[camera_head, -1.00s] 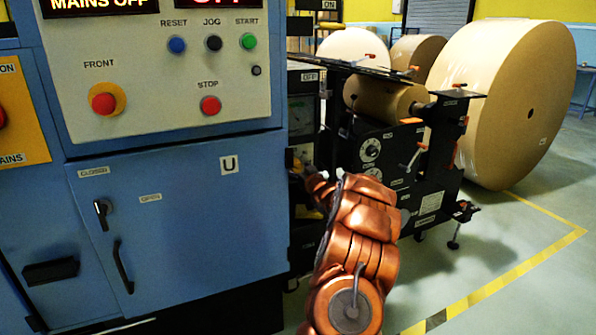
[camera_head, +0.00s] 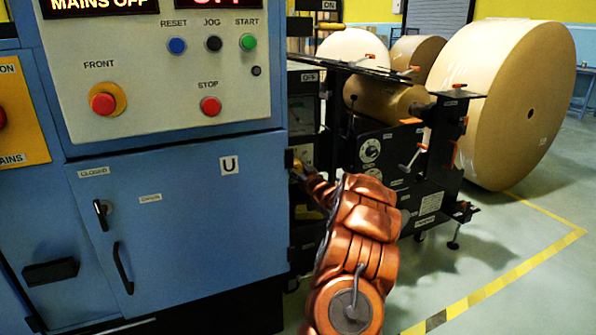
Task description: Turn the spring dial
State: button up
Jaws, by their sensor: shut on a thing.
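My copper-coloured arm reaches from the bottom middle to a dark recessed panel (camera_head: 302,118) just right of the blue cabinet. My gripper (camera_head: 298,170) is small and partly hidden by the cabinet edge and my wrist. It is shut on a small brass-coloured part at the panel; whether this is the spring dial I cannot tell. A pale round dial (camera_head: 370,150) shows on the black machine side to the right, apart from my gripper. Its markings are too small to read.
The blue cabinet (camera_head: 190,230) stands close on the left, with a button panel (camera_head: 160,70) above. An orange-tipped lever (camera_head: 412,158) sticks out from the black machine. Large kraft rolls (camera_head: 500,100) stand behind. The floor at right is clear, with a yellow-black line (camera_head: 500,283).

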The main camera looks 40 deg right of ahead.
jog(key=n+b, duration=0.1)
jog(key=n, duration=0.2)
jog(key=shift+f+n, duration=0.1)
jog(key=shift+n, duration=0.2)
jog(key=shift+n+b, duration=0.3)
jog(key=shift+n, duration=0.7)
jog(key=o, duration=1.1)
jog(key=shift+o, duration=0.2)
jog(key=shift+s, duration=0.1)
